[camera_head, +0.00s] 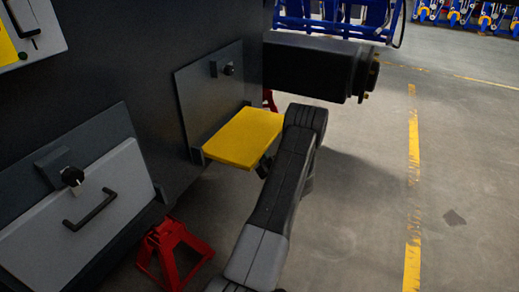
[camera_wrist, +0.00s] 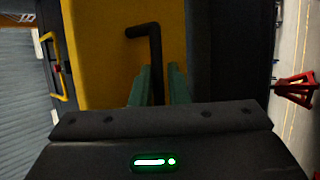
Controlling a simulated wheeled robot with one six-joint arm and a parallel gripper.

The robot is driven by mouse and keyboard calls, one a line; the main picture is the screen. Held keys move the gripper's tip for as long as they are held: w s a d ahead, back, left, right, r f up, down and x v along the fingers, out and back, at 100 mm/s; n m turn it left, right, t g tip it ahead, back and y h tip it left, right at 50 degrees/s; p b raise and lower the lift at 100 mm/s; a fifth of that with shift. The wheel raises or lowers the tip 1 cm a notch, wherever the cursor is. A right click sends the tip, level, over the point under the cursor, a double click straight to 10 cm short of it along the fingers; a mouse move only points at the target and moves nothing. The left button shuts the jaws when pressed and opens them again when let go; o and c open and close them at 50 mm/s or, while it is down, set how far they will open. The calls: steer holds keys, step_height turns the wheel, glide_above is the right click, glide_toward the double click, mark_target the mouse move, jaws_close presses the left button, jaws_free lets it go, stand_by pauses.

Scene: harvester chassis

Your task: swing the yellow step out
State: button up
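The yellow step (camera_head: 243,137) juts out from a dark grey plate on the side of the chassis, its top face showing in the head view. In the wrist view its yellow face (camera_wrist: 100,55) fills the upper middle, with a black bent handle (camera_wrist: 155,50) in front of it. My gripper (camera_wrist: 158,88) has its two green fingers apart, one on each side of the handle's lower part, with gaps visible beside it. In the head view my arm's end is beside the step's right edge and hides most of the gripper.
A dark box-like beam (camera_head: 310,65) projects from the chassis above and behind my arm. A grey panel with a black handle (camera_head: 90,210) is at lower left. A red stand (camera_head: 172,250) is under the chassis. The floor to the right is clear, with a yellow line (camera_head: 413,150).

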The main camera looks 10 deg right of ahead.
steer(key=o, duration=0.4)
steer(key=shift+w+a+f, duration=0.15)
steer(key=shift+a+f, duration=0.4)
steer(key=shift+f, duration=0.1)
steer(key=shift+d+r, duration=0.15)
steer(key=p+v, duration=0.3)
steer(key=v, duration=1)
steer(key=shift+s+d, duration=0.25)
steer(key=shift+s, duration=0.15)
steer(key=shift+w+a, duration=0.1)
steer(key=b+x, duration=0.3)
steer(key=x, duration=1)
steer(key=shift+w+r, duration=0.15)
steer(key=shift+w, duration=0.15)
steer(key=shift+r, duration=0.1)
